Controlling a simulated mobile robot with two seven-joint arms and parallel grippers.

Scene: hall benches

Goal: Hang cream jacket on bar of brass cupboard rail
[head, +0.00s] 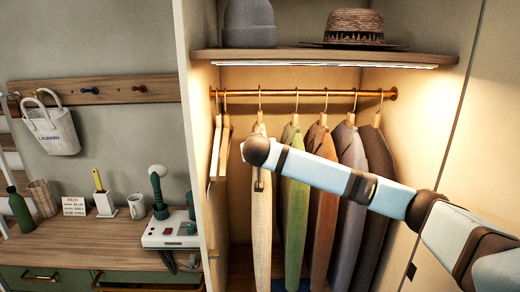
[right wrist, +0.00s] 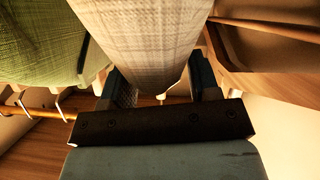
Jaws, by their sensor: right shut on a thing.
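The cream jacket (head: 262,225) hangs upright on a hanger inside the cupboard, between empty wooden hangers and a green jacket (head: 293,200). Its hook reaches the brass rail (head: 330,92); I cannot tell whether it rests over the bar. My right gripper (head: 259,180) is at the jacket's upper part, in front of it, partly hidden by my arm. In the right wrist view, my right gripper (right wrist: 160,88) has its fingers on both sides of the cream jacket (right wrist: 145,35) and is shut on it. The brass rail (right wrist: 40,112) shows at left there. My left gripper is not in view.
Brown, grey and dark jackets (head: 375,160) hang close on the right. Empty hangers (head: 219,150) are at the left. A shelf (head: 300,56) with a grey beanie (head: 249,25) and a straw hat (head: 352,27) is above. A counter (head: 100,240) stands left of the cupboard.

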